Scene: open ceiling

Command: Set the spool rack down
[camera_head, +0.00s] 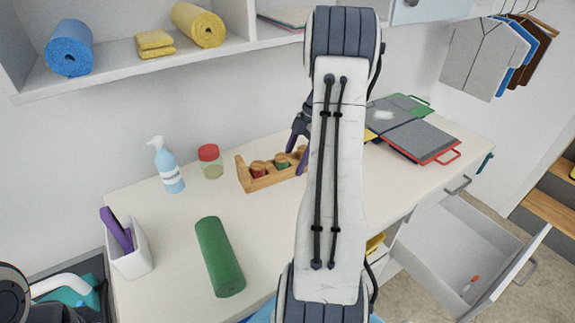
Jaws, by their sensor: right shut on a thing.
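The wooden spool rack (262,182), with a red and a green spool in it, is at the back middle of the white tabletop. My right gripper (299,150) is shut on the rack's right end. My own right arm hides part of that gripper and whatever lies behind it. The rack looks level, and I cannot tell whether its base touches the tabletop or is slightly above it. My left gripper is not in view.
A blue pump bottle (170,168) and a red-lidded jar (210,160) stand left of the rack. A green roll (219,257) lies in front. Folders (412,132) lie to the right. An open drawer (455,250) juts out at right. A white bin (132,255) stands at left.

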